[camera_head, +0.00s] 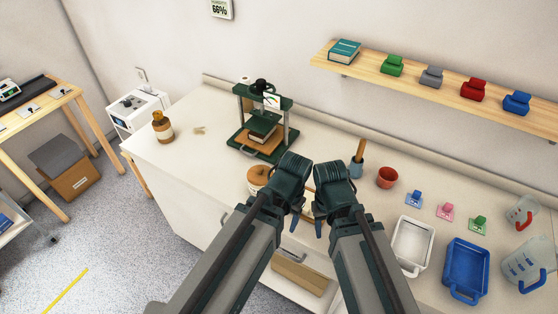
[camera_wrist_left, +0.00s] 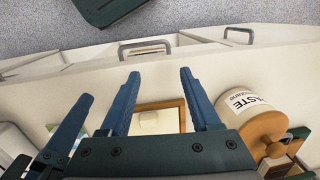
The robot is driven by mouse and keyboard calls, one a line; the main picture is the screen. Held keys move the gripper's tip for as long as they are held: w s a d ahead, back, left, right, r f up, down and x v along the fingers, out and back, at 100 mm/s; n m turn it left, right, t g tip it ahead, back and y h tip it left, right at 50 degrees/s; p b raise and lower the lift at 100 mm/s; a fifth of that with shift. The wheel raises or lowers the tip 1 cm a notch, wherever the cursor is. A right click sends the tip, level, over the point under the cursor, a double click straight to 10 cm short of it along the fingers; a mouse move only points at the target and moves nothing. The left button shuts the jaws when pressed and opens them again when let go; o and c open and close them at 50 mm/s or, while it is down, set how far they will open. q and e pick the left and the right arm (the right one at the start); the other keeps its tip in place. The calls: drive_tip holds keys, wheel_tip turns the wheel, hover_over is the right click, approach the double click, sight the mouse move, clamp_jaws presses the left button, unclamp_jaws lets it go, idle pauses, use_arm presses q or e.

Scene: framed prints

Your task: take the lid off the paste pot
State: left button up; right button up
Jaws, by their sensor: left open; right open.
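The paste pot (camera_head: 257,178) stands on the white counter, just left of my left gripper in the head view. It has a pale body and a tan lid, which is on it. In the left wrist view the pot (camera_wrist_left: 238,103) is at the right with its label showing, and the lid (camera_wrist_left: 263,131) is partly hidden by my gripper body. My left gripper (camera_head: 297,222) is open and empty, beside the pot and apart from it. My right gripper (camera_head: 320,228) is open close beside the left one, with nothing seen in it.
A green press (camera_head: 262,125) stands behind the pot. A wood-framed piece (camera_wrist_left: 158,104) lies beneath my grippers. The left counter is mostly clear.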

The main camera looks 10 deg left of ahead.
use_arm(q)
drive_tip(key=w+a+r+m+h+p, duration=0.1)
drive_tip(key=w+a+r+m+p, duration=0.35)
drive_tip(key=w+r+p, duration=0.4)
drive_tip(key=w+a+r+m+p, duration=0.4)
drive_tip(key=w+a+r+p, duration=0.15)
drive_tip(key=r+p, duration=0.55)
use_arm(e)
wheel_tip(320, 180, up, 20)
use_arm(q)
drive_tip(key=b, duration=1)
hover_over(260, 168)
drive_tip(key=f, duration=0.8)
drive_tip(key=shift+w+f, duration=0.1)
drive_tip(key=shift+w, duration=0.15)
use_arm(e)
wheel_tip(260, 168, down, 8)
drive_tip(key=shift+w+d+f, duration=0.2)
use_arm(q)
wheel_tip(260, 168, down, 5)
drive_tip(key=b, duration=0.5)
drive_tip(key=shift+s+f, duration=0.1)
drive_tip(key=shift+s, duration=0.05)
use_arm(e)
wheel_tip(260, 168, down, 5)
drive_tip(key=shift+f, duration=0.1)
use_arm(q)
drive_tip(key=shift+c, duration=0.2)
clamp_jaws()
